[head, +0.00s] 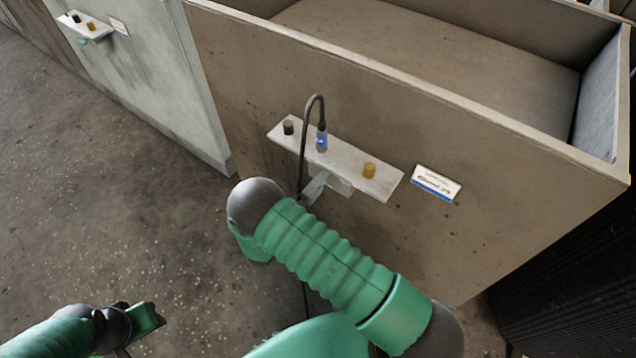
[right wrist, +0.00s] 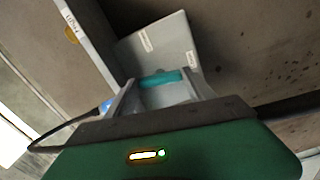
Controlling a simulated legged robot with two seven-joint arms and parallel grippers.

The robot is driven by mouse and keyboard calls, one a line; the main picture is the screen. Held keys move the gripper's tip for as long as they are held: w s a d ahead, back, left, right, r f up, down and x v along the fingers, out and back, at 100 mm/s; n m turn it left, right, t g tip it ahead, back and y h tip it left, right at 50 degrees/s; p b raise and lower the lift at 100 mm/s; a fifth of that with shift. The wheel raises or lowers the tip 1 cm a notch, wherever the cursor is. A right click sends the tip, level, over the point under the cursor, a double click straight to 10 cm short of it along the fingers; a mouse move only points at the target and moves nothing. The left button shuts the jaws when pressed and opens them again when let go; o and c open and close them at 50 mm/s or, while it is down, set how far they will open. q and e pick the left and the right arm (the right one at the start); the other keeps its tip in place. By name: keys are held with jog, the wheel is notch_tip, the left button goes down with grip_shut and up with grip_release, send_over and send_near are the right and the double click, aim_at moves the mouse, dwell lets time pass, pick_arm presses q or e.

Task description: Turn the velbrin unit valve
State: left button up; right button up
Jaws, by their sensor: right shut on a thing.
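My right gripper (head: 314,188) reaches under the front of a pale shelf on the brown housing. In the right wrist view, its grey fingers (right wrist: 162,92) are shut on a teal valve handle (right wrist: 161,79). The handle lies across between the fingers, in front of a grey box (right wrist: 168,50) with two small labels. In the head view the handle is hidden under the shelf. A white and blue label (head: 436,183) sits on the housing right of the shelf; its name is too small to read surely. My left gripper (head: 146,318) is at the lower left, away from everything, its fingers not clear.
The shelf (head: 385,184) carries a black knob (head: 288,127), a blue-banded fitting (head: 321,139) with a dark curved hose (head: 303,150), and a yellow knob (head: 369,170). A similar shelf (head: 71,22) with a teal handle (head: 83,42) is on the grey wall, far left. The floor at left is clear.

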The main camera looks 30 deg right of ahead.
jog(key=shift+w+a+f, duration=0.15)
jog(key=shift+a, duration=0.1)
jog(key=o, duration=1.4)
jog(key=shift+w, duration=0.1)
